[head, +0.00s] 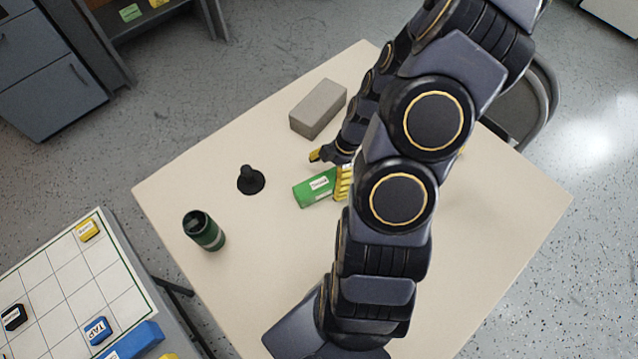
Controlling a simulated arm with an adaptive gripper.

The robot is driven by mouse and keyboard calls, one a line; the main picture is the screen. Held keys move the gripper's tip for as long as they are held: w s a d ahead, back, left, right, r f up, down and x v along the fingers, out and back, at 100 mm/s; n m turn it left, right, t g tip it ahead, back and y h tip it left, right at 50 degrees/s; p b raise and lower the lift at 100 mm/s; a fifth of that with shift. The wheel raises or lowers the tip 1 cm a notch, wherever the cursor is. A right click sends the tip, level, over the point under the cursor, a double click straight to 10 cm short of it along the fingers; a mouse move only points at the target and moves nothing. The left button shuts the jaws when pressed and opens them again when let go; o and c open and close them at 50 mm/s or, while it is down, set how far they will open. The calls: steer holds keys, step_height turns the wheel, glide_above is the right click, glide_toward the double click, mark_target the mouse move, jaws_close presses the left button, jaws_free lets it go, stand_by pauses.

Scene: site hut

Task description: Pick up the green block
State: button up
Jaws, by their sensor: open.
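The green block (313,190) lies on the beige table (262,290), left of my arm, with a white label on its upper face. My gripper (329,169) is open, with yellow pads on its fingers. One finger is just above the block in the picture, and the other overlaps the block's right end. My arm covers part of the gripper. I cannot tell whether the fingers touch the block or how high they are above the table.
A grey brick (318,107) lies behind the gripper. A black knobbed piece (250,180) and a dark green cylinder (204,231) stand to the left. A gridded board (67,278) with several small blocks is at lower left. A chair (540,95) stands behind the table.

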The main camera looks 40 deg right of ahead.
mark_target(321, 182)
steer(key=x, duration=0.4)
steer(key=shift+w+f, duration=0.1)
steer(key=shift+w, duration=0.25)
steer(key=shift+w+a+f, duration=0.1)
steer(key=shift+a+f, duration=0.1)
steer(key=shift+f, duration=0.4)
steer(key=shift+f, duration=0.25)
steer(key=c, duration=1.2)
